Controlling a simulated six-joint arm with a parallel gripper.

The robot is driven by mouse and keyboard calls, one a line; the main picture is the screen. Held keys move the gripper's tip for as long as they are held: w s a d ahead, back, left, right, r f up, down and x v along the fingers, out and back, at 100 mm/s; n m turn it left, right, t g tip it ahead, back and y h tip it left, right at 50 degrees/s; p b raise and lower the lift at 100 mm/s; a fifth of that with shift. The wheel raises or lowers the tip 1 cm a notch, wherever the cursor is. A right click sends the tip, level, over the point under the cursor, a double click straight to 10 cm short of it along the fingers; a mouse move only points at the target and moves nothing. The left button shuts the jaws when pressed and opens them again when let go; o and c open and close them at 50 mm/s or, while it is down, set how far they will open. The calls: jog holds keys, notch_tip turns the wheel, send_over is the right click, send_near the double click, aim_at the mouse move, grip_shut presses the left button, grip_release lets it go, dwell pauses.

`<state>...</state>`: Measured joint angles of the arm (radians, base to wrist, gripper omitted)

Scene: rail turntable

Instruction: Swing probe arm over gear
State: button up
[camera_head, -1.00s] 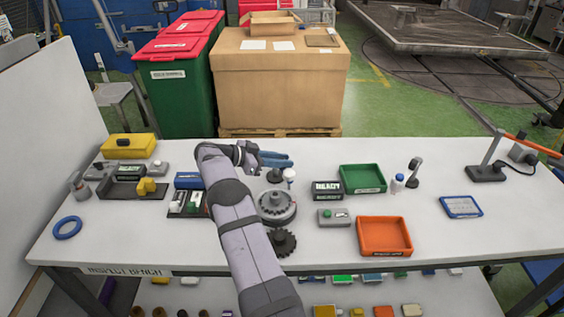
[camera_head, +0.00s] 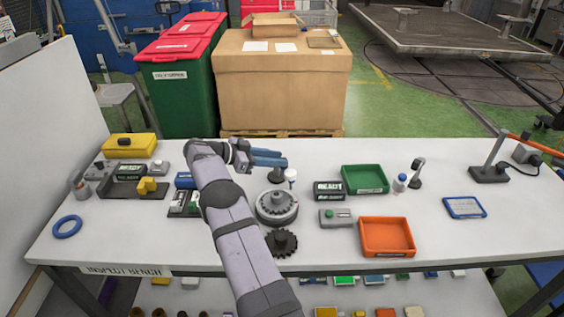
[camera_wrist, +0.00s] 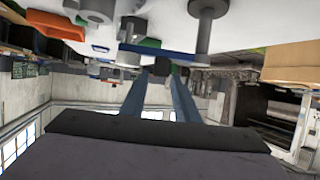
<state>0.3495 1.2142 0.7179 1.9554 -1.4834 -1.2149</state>
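The probe arm shows in the head view as a dark post (camera_head: 276,176) with a white-topped probe (camera_head: 291,175) beside it. In the wrist view a blue bar (camera_wrist: 137,48) runs across in front of my fingertips, with a post (camera_wrist: 203,38) at its right. The grey gear (camera_head: 277,205) sits on the round turntable, nearer than the post. My gripper (camera_head: 286,160) has two blue fingers apart, pointing right just behind and above the probe. In the wrist view a dark block (camera_wrist: 163,67) shows between the fingertips; contact with it is unclear.
A dark gear (camera_head: 282,242) lies in front of the turntable. To the right are a READY box (camera_head: 328,190), a grey button box (camera_head: 336,217), a green tray (camera_head: 364,179) and an orange tray (camera_head: 387,236). My forearm passes close to the turntable's left.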

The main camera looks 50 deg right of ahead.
jog(key=b+v, duration=0.1)
jog(key=v, duration=0.3)
jog(key=shift+c, duration=0.3)
